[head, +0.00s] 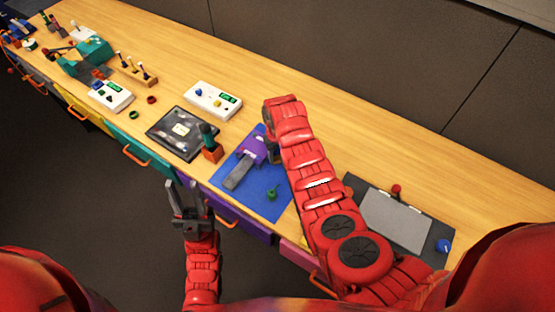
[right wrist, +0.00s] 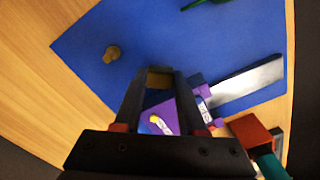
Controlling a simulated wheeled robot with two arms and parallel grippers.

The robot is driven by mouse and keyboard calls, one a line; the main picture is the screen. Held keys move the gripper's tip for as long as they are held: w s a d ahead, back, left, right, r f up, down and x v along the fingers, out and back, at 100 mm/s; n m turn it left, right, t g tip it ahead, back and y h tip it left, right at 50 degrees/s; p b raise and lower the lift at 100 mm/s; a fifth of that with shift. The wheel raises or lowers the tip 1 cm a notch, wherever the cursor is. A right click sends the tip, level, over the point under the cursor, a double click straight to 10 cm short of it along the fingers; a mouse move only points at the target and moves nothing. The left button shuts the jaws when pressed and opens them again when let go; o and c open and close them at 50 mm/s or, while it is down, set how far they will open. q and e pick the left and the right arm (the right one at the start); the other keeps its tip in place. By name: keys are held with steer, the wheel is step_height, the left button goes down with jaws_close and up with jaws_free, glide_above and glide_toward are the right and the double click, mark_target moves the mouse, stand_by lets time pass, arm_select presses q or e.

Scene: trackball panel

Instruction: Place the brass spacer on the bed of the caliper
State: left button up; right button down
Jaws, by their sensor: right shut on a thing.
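The purple caliper (head: 252,149) with its grey beam lies on a blue mat (head: 222,182). In the right wrist view its purple body (right wrist: 158,122) shows behind and between my fingers, with the pale metal beam (right wrist: 248,82) to the right. My right gripper (right wrist: 159,73) is shut on a small brass spacer (right wrist: 159,79) at its fingertips, over the mat beside the caliper. The head view hides this grip behind my right arm. My left gripper (head: 184,186) is open and empty, off the front of the bench.
A second small brass-brown piece (right wrist: 112,53) sits on the mat. A green item (head: 271,194) is near the mat's front corner. A joystick with an orange base (head: 213,154) stands left of the mat. A black tray (head: 166,136) lies further left.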

mark_target(277, 159)
steer(key=shift+f+p, duration=0.3)
steer(key=shift+f, duration=1.1)
steer(key=shift+f, duration=0.1)
steer(key=shift+c, duration=2.4)
jaws_free()
